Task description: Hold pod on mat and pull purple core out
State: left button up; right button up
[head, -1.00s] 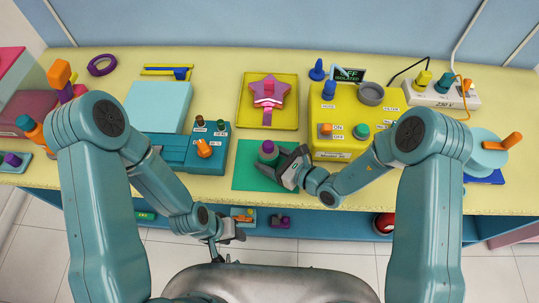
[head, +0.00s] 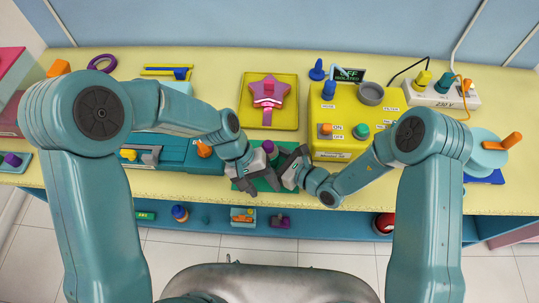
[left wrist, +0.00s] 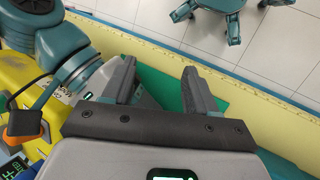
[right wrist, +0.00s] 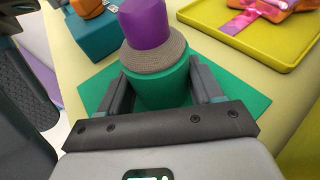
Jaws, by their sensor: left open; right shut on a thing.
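The pod (right wrist: 160,92) is a green cylinder with a grey-brown collar, standing upright on the green mat (right wrist: 92,92). The purple core (right wrist: 145,22) sticks up from the collar; its top also shows in the head view (head: 268,146). My right gripper (right wrist: 160,82) is shut on the green pod, one finger on each side. My left gripper (head: 256,172) is open and empty, close to the pod's left side in the head view. In the left wrist view, the mat (left wrist: 155,84) shows between its open fingers (left wrist: 158,82). The pod cannot be made out there.
A yellow tray with a pink star (head: 266,92) lies behind the mat. A yellow box with knobs (head: 345,120) stands to the right. A teal unit (head: 190,155) stands to the left, under my left arm. The table's front edge is close to the mat.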

aim_at(268, 144)
pick_arm(q)
jog(key=w+r+m+t+y, duration=0.1)
jog(key=w+r+m, duration=0.1)
jog(key=w+r, duration=0.1)
jog(key=w+r+m+y, duration=0.2)
jog(key=w+r, duration=0.1)
jog(key=w, duration=0.1)
jog(key=w+d+r+m+t+y, duration=0.1)
jog(key=w+r+m+y, duration=0.1)
jog(key=w+r+m, duration=0.1)
jog(key=shift+w+r+t, duration=0.25)
jog(key=shift+r+t, duration=0.05)
jog(key=shift+a+f, duration=0.1)
jog(key=shift+f, duration=3.35)
jog(key=c, duration=1)
jog(key=shift+r, duration=0.1)
jog(key=shift+r, duration=2.55)
